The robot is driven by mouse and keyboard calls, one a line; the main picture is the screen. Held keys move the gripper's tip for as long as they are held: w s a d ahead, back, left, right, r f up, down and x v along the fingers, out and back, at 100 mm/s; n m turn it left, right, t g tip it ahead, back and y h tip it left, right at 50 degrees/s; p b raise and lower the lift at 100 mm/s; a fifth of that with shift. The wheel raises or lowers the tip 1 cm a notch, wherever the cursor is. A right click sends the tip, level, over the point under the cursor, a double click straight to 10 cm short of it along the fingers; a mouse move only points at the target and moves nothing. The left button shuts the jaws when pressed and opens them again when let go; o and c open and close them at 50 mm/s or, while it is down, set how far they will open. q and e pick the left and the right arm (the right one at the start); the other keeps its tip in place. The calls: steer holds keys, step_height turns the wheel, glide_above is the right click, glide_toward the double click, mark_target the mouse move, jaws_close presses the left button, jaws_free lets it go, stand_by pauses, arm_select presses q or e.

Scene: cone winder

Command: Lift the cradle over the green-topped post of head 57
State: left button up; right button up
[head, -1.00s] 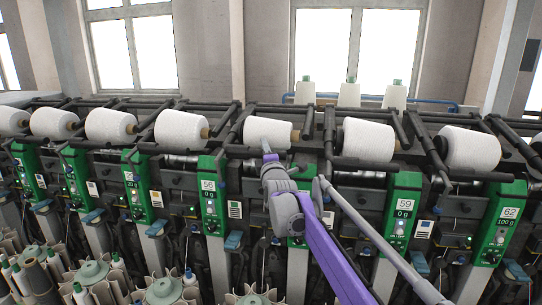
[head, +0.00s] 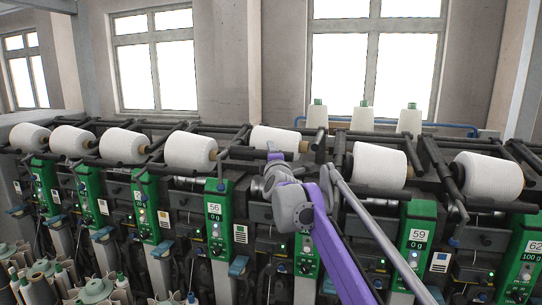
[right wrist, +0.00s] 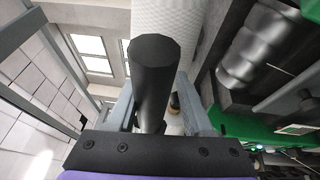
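The white yarn package (head: 283,140) over head 57 lies on its side, with the dark cradle bar (head: 240,154) in front of it. The green-topped post (head: 306,268) below is largely covered by my right arm, and its number is hidden. My right gripper (head: 274,153) reaches up to the cradle in front of the package. In the right wrist view a thick black bar (right wrist: 154,75) stands between its two grey fingers (right wrist: 157,100). A gap shows on the bar's right side, so the fingers look open around it. My left gripper is out of view.
Several cones and tubes (head: 95,290) stand at the lower left. White cones (head: 362,118) stand behind the machine.

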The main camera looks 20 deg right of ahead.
steer(key=shift+o, duration=0.7)
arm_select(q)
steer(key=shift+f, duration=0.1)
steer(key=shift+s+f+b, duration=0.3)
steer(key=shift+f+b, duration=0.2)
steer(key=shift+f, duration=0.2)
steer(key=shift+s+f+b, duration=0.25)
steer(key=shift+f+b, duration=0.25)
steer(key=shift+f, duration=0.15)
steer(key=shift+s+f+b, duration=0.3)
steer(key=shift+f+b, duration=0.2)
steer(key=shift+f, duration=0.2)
arm_select(e)
steer(key=v, duration=1.1)
steer(key=shift+f, duration=0.1)
